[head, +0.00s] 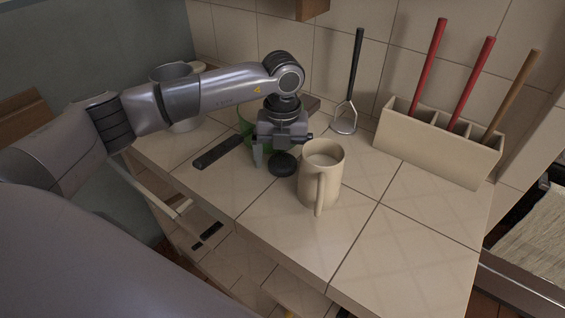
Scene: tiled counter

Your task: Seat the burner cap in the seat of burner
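A round black piece, apparently the burner cap (283,164), is on the tiled counter left of the beige mug. My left gripper (281,152) points down right above it. Its fingers look spread apart, with one finger showing left of the black piece. I see no grip on the piece, and the mug and gripper body hide part of the far side. No burner or burner seat can be made out in this view. My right gripper is not in view.
The beige mug (321,178) stands close to the right of the gripper. A black-handled bar (219,152) and a green object (245,122) lie left and behind. The front right counter (400,250) is clear.

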